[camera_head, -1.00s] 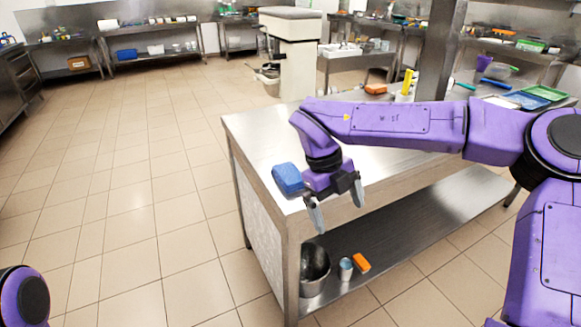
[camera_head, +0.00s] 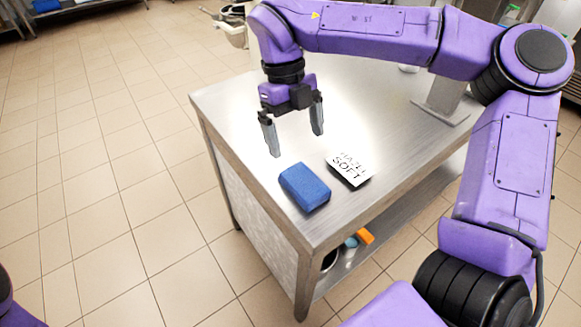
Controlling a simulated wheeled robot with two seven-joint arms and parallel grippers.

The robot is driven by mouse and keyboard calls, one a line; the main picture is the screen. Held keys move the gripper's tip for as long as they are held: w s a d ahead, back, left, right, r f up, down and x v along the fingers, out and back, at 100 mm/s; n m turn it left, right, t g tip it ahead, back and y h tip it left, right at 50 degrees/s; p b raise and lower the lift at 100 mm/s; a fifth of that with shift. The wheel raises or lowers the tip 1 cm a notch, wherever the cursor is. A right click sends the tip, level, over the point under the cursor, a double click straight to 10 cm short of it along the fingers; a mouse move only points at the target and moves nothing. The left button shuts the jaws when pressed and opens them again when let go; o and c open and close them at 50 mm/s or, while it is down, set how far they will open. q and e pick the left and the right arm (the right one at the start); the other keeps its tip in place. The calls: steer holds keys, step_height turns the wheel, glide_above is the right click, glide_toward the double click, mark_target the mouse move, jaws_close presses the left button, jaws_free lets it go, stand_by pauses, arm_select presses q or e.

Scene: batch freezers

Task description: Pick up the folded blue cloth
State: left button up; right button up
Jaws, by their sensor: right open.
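The folded blue cloth (camera_head: 305,188) lies as a thick rectangular block on the steel table (camera_head: 225,115), near its front left corner. My right gripper (camera_head: 294,145) is open and empty, pointing down, above the table and behind the cloth in the picture. Its two grey fingers are apart from each other and do not visibly touch the cloth. My left gripper is not in view; only a bit of purple shows at the lower left edge.
A white card (camera_head: 349,168) with black lettering lies just right of the cloth. An orange item (camera_head: 365,237) and metal containers stand on the shelf below. A metal post (camera_head: 441,100) rises at the table's right. The tabletop's left part is clear.

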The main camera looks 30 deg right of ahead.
mark_target(304, 180)
steer(key=s+f, duration=0.1)
steer(key=f, duration=0.1)
steer(key=s+f, duration=0.1)
steer(key=s, duration=0.1)
steer(key=shift+d+f, duration=0.15)
steer(key=shift+f, duration=0.25)
steer(key=f, duration=0.5)
steer(key=shift+s+a+f+p, duration=0.1)
steer(key=shift+a+p, duration=0.15)
steer(key=shift+p, duration=0.05)
steer(key=shift+s+f, duration=0.15)
steer(key=shift+s, duration=0.05)
steer(key=c, duration=1.1)
